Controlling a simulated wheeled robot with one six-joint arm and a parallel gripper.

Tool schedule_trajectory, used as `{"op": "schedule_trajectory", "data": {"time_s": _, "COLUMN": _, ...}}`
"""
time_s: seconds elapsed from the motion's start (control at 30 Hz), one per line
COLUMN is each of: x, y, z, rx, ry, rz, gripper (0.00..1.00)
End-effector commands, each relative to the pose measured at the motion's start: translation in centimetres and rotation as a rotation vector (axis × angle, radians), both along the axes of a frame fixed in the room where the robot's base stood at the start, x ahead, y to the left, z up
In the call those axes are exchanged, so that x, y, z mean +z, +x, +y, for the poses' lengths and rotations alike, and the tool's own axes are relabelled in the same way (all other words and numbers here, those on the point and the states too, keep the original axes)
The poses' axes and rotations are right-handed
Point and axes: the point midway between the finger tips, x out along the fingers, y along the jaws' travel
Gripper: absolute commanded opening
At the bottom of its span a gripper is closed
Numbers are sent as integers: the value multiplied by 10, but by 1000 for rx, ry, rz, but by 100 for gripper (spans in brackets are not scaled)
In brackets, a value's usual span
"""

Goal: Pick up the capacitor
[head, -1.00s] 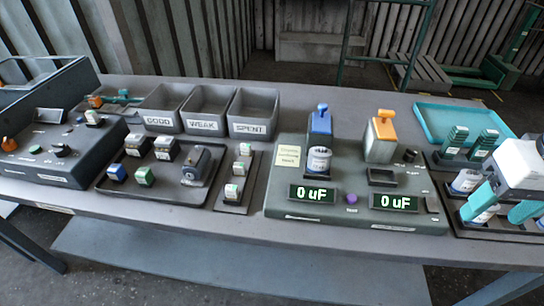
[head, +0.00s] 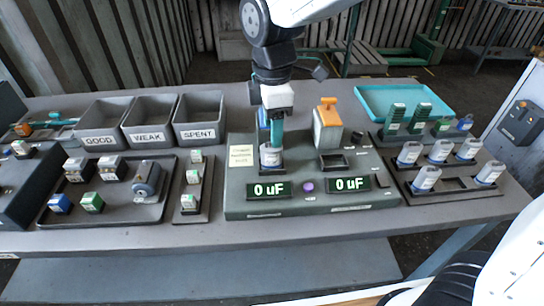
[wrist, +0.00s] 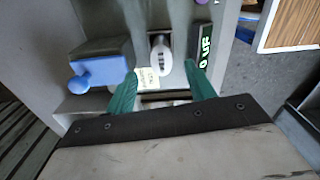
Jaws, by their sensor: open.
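A white and grey capacitor (head: 270,154) stands upright in the left socket of the green-grey tester (head: 235,200). It also shows in the wrist view (wrist: 160,55), ahead of and between the fingers. My gripper (head: 276,140) points down at this capacitor and is open; its teal fingers (wrist: 160,72) lie on either side of the capacitor in the wrist view. I cannot tell whether they touch it. More capacitors (head: 440,150) stand in a dark rack (head: 455,186) at the right. Both tester displays read 0 uF.
A blue lever (wrist: 100,73) is close beside my gripper, and an orange-topped lever (head: 328,120) stands to the right. Bins marked GOOD (head: 100,139), WEAK (head: 150,134) and SPENT (head: 199,132) are at the back left. A teal tray (head: 375,92) at the back right looks empty.

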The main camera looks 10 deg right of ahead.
Motion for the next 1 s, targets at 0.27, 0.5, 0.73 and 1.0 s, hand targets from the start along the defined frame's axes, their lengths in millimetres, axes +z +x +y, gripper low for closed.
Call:
{"op": "schedule_trajectory", "data": {"time_s": 0.27, "x": -36, "y": -2, "z": 2, "rx": -4, "ry": -2, "rz": 4, "gripper": 54}}
{"op": "schedule_trajectory", "data": {"time_s": 0.5, "x": -64, "y": -2, "z": 3, "rx": -6, "ry": -1, "rz": 2, "gripper": 54}}
{"op": "schedule_trajectory", "data": {"time_s": 0.73, "x": -66, "y": -1, "z": 3, "rx": -6, "ry": 0, "rz": 0, "gripper": 54}}
{"op": "schedule_trajectory", "data": {"time_s": 1.0, "x": -66, "y": -2, "z": 3, "rx": -6, "ry": 0, "rz": 0, "gripper": 12}}
